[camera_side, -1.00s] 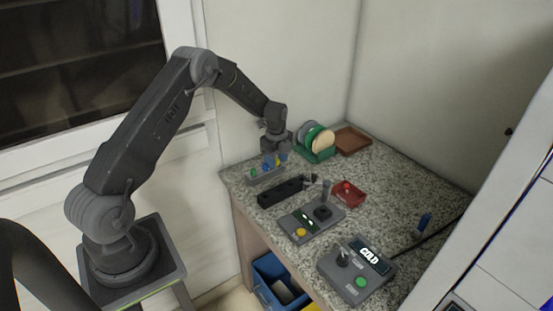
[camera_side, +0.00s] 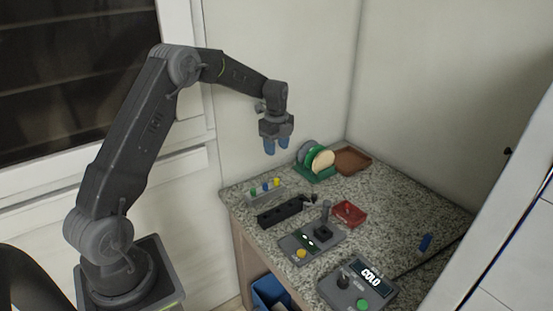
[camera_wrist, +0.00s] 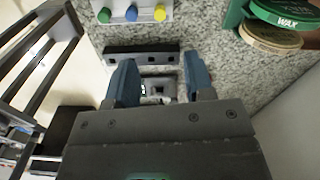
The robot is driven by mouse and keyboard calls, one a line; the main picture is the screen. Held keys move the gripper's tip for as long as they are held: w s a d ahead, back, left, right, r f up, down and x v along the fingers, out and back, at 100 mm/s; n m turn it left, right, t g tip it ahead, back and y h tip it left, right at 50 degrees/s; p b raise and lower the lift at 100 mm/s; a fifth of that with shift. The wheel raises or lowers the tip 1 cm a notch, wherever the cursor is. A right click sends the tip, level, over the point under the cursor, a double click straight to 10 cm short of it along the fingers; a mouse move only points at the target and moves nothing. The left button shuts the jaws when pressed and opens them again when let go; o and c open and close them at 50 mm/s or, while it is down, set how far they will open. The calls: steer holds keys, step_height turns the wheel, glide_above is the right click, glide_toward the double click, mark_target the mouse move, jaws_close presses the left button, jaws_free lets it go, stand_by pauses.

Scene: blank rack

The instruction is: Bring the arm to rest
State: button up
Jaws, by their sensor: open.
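My gripper (camera_side: 277,147) hangs in the air above the granite counter (camera_side: 400,205), pointing down, well clear of everything on it. Its two blue fingers are apart with nothing between them. In the wrist view my gripper (camera_wrist: 160,85) shows the same open fingers. Below it is a grey rack (camera_side: 265,196) with green, blue and yellow pegs; it also shows at the top of the wrist view (camera_wrist: 140,27).
A black bar (camera_side: 280,213), a grey box with a yellow button (camera_side: 301,253), a red tray (camera_side: 349,213), and a box reading COLD (camera_side: 370,274) stand on the counter. A green rack of discs (camera_side: 316,160) and a brown tray (camera_side: 352,161) stand at the back. A blue bin (camera_side: 268,290) is below.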

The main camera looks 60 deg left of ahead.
steer(key=shift+r, duration=0.5)
steer(key=s+d+r+n+t, duration=0.3)
steer(key=s+d+r+n, duration=0.55)
steer(key=d+r, duration=0.6)
steer(key=s+d+n+t, duration=0.1)
steer(key=s+d+n, duration=0.3)
steer(key=s, duration=0.6)
steer(key=s+d+n+t, duration=0.1)
steer(key=s+d+n, duration=0.2)
steer(key=s, duration=0.7)
steer(key=shift+s+d+r+n+t, duration=0.2)
steer(key=shift+s+d+n+t, duration=0.15)
steer(key=shift+d, duration=0.35)
